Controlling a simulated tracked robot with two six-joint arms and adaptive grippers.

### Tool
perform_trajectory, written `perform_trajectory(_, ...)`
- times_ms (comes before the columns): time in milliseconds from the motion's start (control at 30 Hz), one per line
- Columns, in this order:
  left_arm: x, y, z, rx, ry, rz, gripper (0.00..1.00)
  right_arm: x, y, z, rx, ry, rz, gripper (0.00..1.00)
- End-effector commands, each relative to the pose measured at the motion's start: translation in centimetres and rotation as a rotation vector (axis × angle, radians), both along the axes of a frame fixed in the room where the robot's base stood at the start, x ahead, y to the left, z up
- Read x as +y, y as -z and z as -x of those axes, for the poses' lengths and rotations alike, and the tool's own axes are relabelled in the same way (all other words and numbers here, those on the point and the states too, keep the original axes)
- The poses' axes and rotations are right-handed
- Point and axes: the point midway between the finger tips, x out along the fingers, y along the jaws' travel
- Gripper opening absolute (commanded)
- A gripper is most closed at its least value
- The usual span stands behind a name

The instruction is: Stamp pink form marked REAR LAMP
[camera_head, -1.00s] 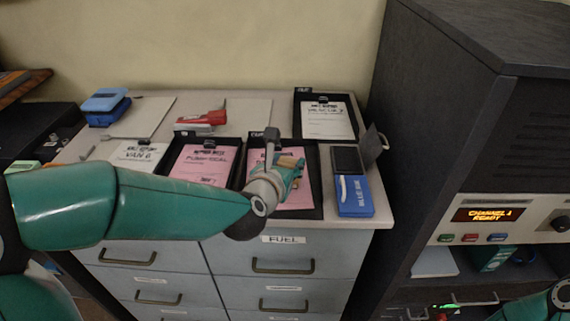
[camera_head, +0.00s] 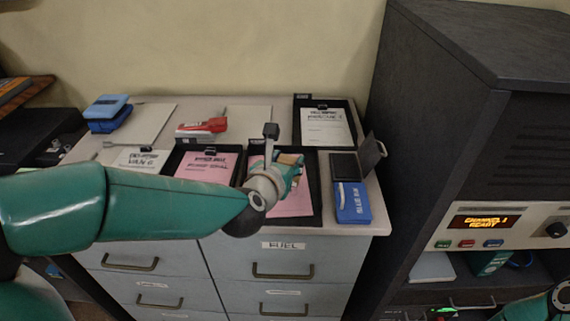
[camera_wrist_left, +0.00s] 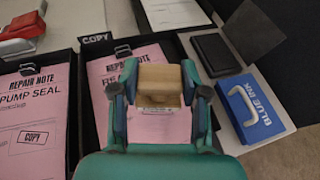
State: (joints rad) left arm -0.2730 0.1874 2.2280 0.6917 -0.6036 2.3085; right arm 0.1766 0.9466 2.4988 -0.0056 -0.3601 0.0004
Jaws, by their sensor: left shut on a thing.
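My left gripper (camera_head: 288,170) is shut on a wooden block-like stamp (camera_wrist_left: 160,86) and holds it over the lower tray nearest the ink. A pink form (camera_wrist_left: 108,66) headed REPAIR NOTE lies in that tray (camera_head: 318,210); its second line is mostly hidden by the gripper and stamp. I cannot tell whether the stamp touches the paper. A second pink form (camera_wrist_left: 28,112), reading PUMP SEAL and bearing a COPY mark, lies in the tray to its left. A dark ink pad (camera_wrist_left: 214,54) with its lid raised sits behind the blue BLUE INK box (camera_wrist_left: 256,108).
A white form (camera_head: 325,128) lies in the back tray. A red device (camera_head: 203,126), a blue box (camera_head: 107,112) and a white VAN 6 form (camera_head: 138,160) are on the cabinet top (camera_head: 375,212). A dark console (camera_head: 480,90) rises on the right.

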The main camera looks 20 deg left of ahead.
Motion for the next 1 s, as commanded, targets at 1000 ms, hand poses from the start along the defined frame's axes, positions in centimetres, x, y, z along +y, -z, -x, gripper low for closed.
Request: perform_trajectory(1000, 0.0, -3.9, 0.0, -0.002, 0.001, 0.000, 0.23, 0.0, -2.4, 0.0, 0.000, 0.000, 0.000, 0.40)
